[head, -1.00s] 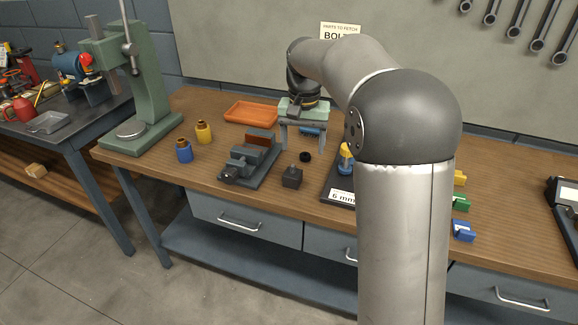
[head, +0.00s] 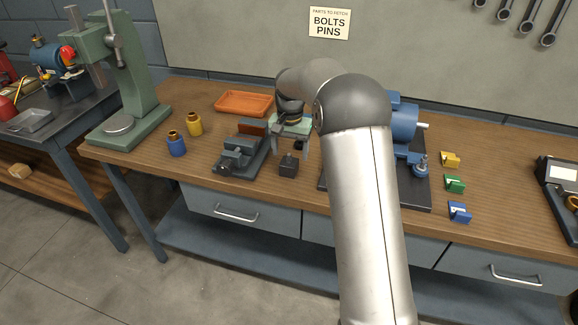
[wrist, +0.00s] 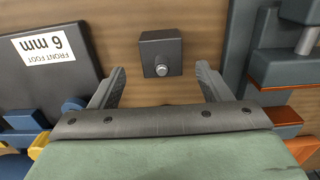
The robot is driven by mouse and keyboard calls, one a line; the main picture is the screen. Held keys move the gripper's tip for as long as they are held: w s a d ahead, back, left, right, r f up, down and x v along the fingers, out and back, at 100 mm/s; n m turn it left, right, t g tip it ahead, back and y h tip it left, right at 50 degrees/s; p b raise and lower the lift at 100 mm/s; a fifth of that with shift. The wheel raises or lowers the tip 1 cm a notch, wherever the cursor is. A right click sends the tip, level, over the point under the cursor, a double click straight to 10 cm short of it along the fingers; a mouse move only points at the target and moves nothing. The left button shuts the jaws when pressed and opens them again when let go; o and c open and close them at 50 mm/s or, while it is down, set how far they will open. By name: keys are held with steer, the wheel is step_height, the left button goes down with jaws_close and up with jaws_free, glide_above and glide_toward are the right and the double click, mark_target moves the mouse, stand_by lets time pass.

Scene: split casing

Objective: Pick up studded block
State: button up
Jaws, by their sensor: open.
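The studded block (head: 288,166) is a small dark grey cube with a short metal stud on top. It stands on the wooden bench between the vise and the dark base plate. In the wrist view the block (wrist: 160,48) lies just beyond the fingertips, near the middle of the gap. My gripper (head: 289,147) is open and empty, above and slightly behind the block in the head view. Its two fingers also show in the wrist view (wrist: 160,75), apart from the block.
A grey vise (head: 240,150) stands close to the left of the block. A dark base plate (head: 405,190) with a blue machine (head: 404,122) lies to the right. Blue (head: 176,146) and yellow (head: 194,125) bottles and an orange tray (head: 244,103) are further left. Bench in front of the block is clear.

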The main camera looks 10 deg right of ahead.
mark_target(289, 161)
steer(key=shift+s+a+f+p, duration=0.1)
steer(key=shift+f+p, duration=0.2)
steer(key=shift+f, duration=1.1)
steer(key=shift+a+f+p, duration=0.1)
steer(key=shift+f+p, duration=0.15)
steer(key=shift+f, duration=1.1)
jaws_close()
steer(key=shift+r, duration=0.15)
